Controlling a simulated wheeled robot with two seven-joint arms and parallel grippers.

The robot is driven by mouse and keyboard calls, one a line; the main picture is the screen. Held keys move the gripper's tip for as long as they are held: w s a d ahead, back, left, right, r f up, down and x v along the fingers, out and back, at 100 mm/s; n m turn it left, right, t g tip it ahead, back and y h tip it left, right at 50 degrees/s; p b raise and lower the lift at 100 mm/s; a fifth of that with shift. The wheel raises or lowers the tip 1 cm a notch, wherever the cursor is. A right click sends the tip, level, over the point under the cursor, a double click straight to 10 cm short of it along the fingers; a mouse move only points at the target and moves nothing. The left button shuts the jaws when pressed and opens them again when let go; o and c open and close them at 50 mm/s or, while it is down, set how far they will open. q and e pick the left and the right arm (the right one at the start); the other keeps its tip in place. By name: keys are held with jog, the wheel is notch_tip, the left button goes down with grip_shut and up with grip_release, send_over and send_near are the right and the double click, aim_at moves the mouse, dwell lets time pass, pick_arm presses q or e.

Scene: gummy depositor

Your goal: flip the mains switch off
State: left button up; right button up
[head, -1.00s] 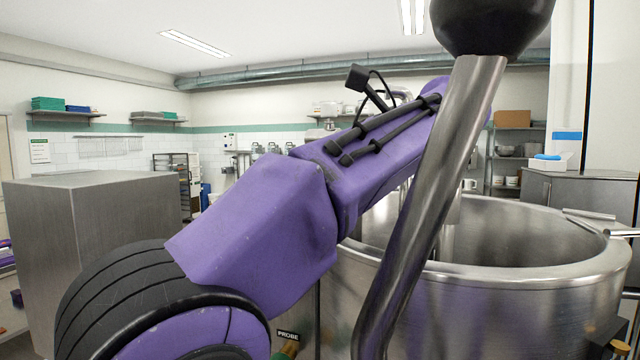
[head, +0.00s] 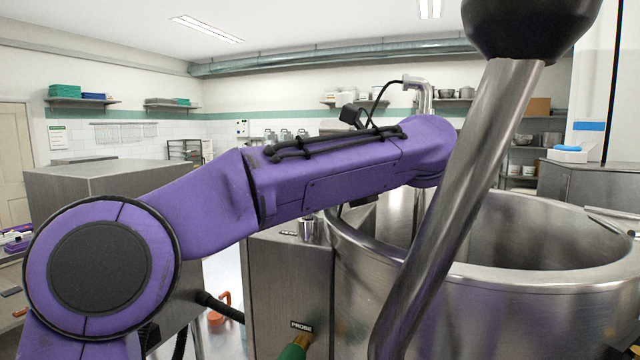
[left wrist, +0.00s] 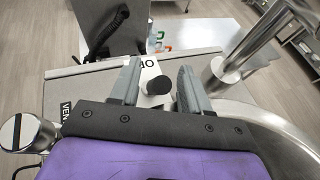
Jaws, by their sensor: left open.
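In the left wrist view my left gripper (left wrist: 158,84) is open, with its two grey fingers apart over the top of a steel cabinet (left wrist: 85,90). Between the fingers a short black knob (left wrist: 155,70) stands on a white plate (left wrist: 150,98) with partly hidden black lettering. I cannot tell whether this is the mains switch or how it is set. No finger visibly touches the knob. In the head view my purple left arm crosses in front of the cabinet (head: 290,275), and its gripper is hidden. My right gripper is not in view.
A large steel kettle (head: 560,285) stands right of the cabinet, with a thick steel lever (head: 450,200) in front. In the wrist view a steel pipe (left wrist: 250,50) rises right of the fingers and a capped steel cylinder (left wrist: 25,132) stands left. A PROBE label (head: 301,325) marks the cabinet front.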

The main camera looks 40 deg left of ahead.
pick_arm(q)
jog(key=shift+s, duration=0.1)
grip_shut()
jog(key=shift+a, duration=0.15)
jog(key=shift+s+a+n+h+b, duration=0.1)
jog(key=shift+a+n+h+b, duration=0.2)
jog(key=shift+h+b, duration=0.5)
jog(key=h, duration=0.1)
jog(key=a+h, duration=0.1)
jog(key=shift+s+r+n+t+h, duration=0.1)
jog(key=shift+n+t+h, duration=0.2)
jog(key=shift+h, duration=0.1)
jog(key=h, duration=0.1)
jog(key=a+h+b, duration=0.1)
jog(key=h, duration=0.1)
jog(key=shift+s+a+n, duration=0.1)
jog(key=shift+s+n, duration=0.05)
jog(key=shift+n, duration=0.15)
jog(key=shift+a+f+t+h+b, duration=0.3)
jog(key=shift+t+h, duration=0.1)
jog(key=shift+h, duration=0.5)
